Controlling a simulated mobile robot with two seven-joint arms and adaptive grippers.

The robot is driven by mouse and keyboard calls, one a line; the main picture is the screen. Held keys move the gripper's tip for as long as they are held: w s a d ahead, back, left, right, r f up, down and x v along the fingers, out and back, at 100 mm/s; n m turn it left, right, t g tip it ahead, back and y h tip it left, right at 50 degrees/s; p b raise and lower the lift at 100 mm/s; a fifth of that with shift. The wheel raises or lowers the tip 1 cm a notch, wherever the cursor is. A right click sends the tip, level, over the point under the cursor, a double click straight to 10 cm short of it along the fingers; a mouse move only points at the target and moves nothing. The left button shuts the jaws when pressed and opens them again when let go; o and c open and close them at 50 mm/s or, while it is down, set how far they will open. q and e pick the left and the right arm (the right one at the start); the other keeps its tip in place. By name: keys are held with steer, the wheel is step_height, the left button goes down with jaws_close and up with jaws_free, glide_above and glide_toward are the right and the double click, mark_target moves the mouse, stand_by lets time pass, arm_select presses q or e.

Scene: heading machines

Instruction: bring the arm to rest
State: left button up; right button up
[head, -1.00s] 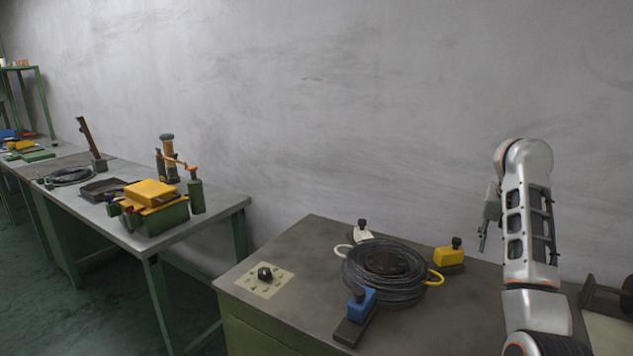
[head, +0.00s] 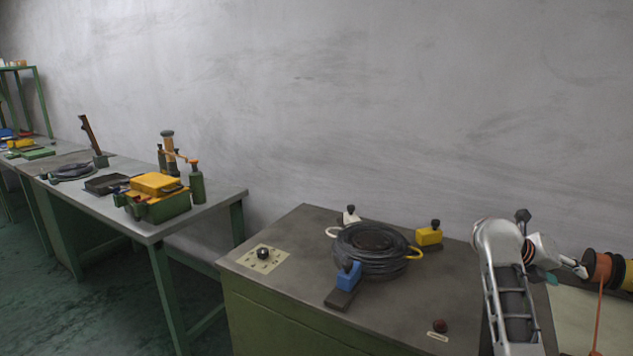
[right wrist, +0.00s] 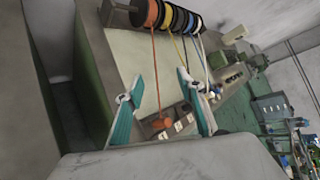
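My right arm comes in at the right of the head view, and its gripper (head: 572,268) points right, beside an orange spool of cord. In the right wrist view the two teal-padded fingers of this gripper (right wrist: 157,86) stand wide apart with nothing between them. Cords and a worktop show beyond them. My left gripper is not in view.
A black cable coil (head: 372,252) lies on the grey table (head: 300,235) among blue (head: 349,276), yellow (head: 429,236) and white clamps. Several cord spools (right wrist: 166,17) stand at the right. Toolbox (head: 155,200) sits on the left bench.

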steer(key=s+d+r+n+t+h, duration=0.1)
steer(key=s+d+r+n+h, duration=0.15)
steer(key=h, duration=0.35)
steer(key=a+r+n+t+h, duration=0.2)
steer(key=a+n+t, duration=0.8)
steer(key=n+t, duration=0.15)
steer(key=s+a+f+n+t+y, duration=0.1)
steer(key=a+f+n+t+y, duration=0.4)
steer(key=a+n+y, duration=0.5)
steer(key=s+a+f+n+t+y, duration=0.1)
steer(key=a+f+n+t+y, duration=0.2)
steer(key=a+f+n+y, duration=0.7)
steer(key=s+a+f+n+g+y, duration=0.2)
steer(key=s+a+f+n, duration=0.1)
steer(key=s+f+n, duration=0.15)
steer(key=s+a+f+n+g+y, duration=0.1)
steer(key=s+a+f+n+g, duration=0.25)
steer(key=f, duration=0.25)
steer(key=s+a+f+n+g, duration=0.1)
steer(key=s+f+n+g, duration=0.1)
steer(key=s+f, duration=0.5)
steer(key=s+a+f+n+g, duration=0.2)
steer(key=s+f+g, duration=0.1)
steer(key=s+f, duration=0.4)
steer(key=shift+s+a+f+g, duration=0.25)
steer(key=shift+s+f+g, duration=0.05)
